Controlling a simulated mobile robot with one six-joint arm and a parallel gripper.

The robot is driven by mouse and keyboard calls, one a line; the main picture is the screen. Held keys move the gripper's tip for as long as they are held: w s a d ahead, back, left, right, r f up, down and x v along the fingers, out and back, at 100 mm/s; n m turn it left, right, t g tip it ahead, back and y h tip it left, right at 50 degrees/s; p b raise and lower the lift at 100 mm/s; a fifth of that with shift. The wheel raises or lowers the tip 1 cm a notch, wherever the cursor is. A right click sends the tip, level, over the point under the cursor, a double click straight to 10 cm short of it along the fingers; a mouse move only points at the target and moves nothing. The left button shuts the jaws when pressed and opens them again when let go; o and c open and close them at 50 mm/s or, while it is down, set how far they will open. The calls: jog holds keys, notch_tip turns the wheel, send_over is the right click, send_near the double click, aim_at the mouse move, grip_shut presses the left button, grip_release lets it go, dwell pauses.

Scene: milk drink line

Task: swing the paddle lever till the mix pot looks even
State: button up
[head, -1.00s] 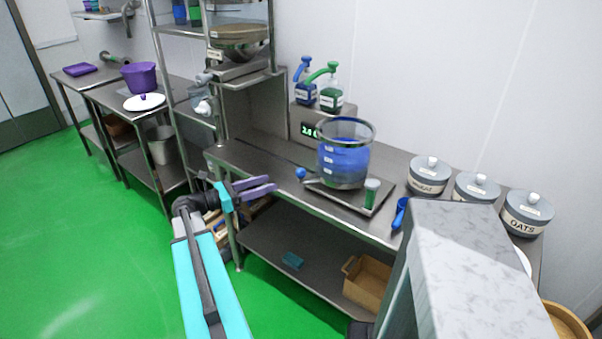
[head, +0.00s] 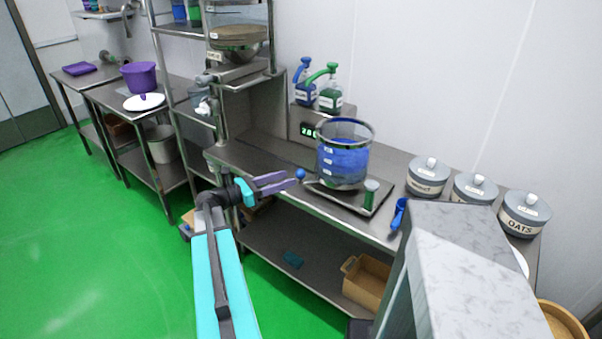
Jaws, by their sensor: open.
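The mix pot (head: 343,160) is a clear vessel with a dark rim on a flat metal base on the bench. Its contents look strong blue above and greyer near the bottom. The paddle lever shows as a blue ball knob (head: 300,174) at the left of the pot, on the front side of the bench. My gripper (head: 288,181) has purple fingers pointing right, just left of the knob. The fingers are apart with nothing visible between them. Whether a fingertip touches the knob cannot be told. The paddle inside the pot is not clear.
A green-capped cylinder (head: 370,193) stands on the base's right corner. A blue scoop (head: 399,213) and lidded canisters (head: 428,176) are right. The bench left of the knob is clear.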

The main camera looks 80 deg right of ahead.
aim_at(301, 174)
jog(key=shift+p+x, duration=0.65)
jog(key=shift+x, duration=2.9)
grip_shut()
